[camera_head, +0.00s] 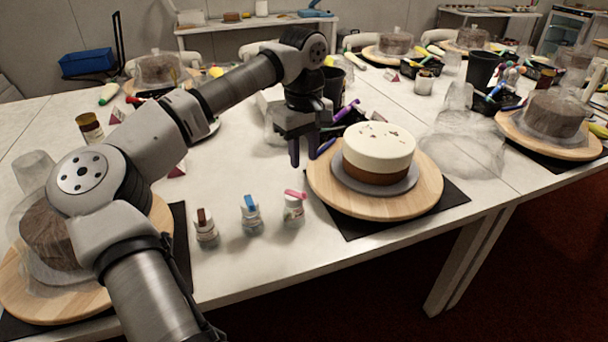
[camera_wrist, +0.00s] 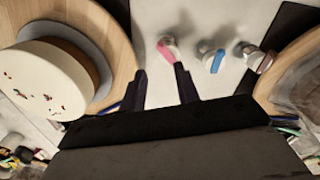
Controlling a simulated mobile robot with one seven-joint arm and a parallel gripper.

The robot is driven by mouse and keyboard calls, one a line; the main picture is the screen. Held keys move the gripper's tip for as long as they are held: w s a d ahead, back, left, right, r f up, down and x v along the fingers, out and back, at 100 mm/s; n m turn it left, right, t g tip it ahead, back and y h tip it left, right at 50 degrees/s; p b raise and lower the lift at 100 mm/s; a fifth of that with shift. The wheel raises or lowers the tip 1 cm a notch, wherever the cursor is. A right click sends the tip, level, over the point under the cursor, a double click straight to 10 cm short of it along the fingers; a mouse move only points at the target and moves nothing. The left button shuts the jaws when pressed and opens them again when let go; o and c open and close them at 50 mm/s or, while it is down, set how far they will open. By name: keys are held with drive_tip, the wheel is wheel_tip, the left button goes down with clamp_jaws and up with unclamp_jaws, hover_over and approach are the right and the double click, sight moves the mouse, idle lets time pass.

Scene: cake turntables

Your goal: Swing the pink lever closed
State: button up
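The pink lever (camera_head: 295,194) sits on top of a small clear jar (camera_head: 293,213) with a whitish body, at the right end of a row of jars. It looks slightly tilted in the head view; its exact angle is hard to tell. In the wrist view the pink lever (camera_wrist: 167,49) is just beyond my fingertips, roughly between them. My gripper (camera_head: 304,160) hangs above and behind the jar, fingers pointing down. In the wrist view my gripper (camera_wrist: 160,73) is open, with an empty gap between the fingers. It does not appear to touch the lever.
A jar with a blue lever (camera_head: 249,201) and one with a dark red lever (camera_head: 202,218) stand left of it. A white-and-brown cake (camera_head: 379,150) on a wooden turntable (camera_head: 335,197) is close on the right. A wrapped cake (camera_head: 47,240) stands left. Bare table lies in front.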

drive_tip(key=shift+r, duration=2.3)
